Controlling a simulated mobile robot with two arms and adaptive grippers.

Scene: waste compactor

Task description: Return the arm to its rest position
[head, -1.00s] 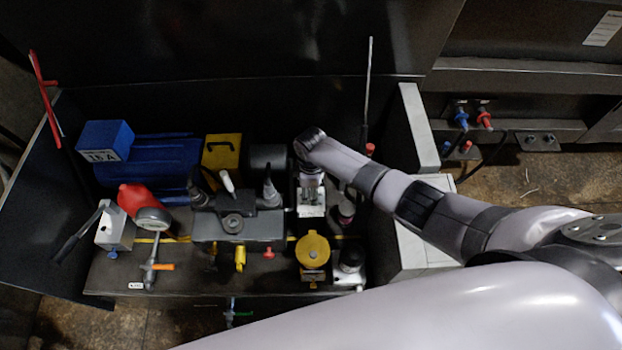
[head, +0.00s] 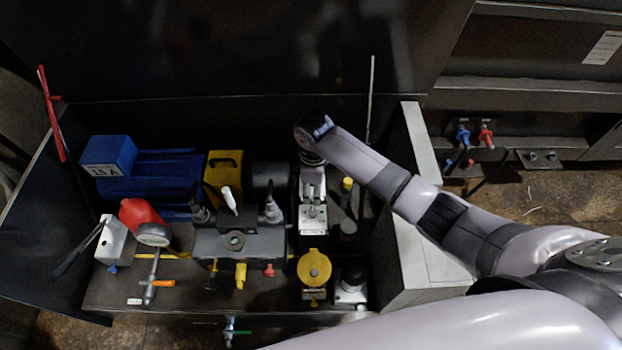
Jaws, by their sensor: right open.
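My right arm comes in from the right across the equipment bay. Its wrist bends down at the far end, and my right gripper (head: 313,195) hangs below it. The gripper is open, with its fingers pointing toward the silver block (head: 313,219) on the bay floor. I see nothing held between the fingers. I cannot tell whether the fingertips touch the block. My left gripper is not in view.
The bay holds a blue motor (head: 165,178) marked 15 A, a red filter (head: 143,215), a grey valve block (head: 240,243) and a yellow round cap (head: 314,268). A pale side wall (head: 423,150) stands close under my right arm. Blue and red hose couplings (head: 475,138) are beyond it.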

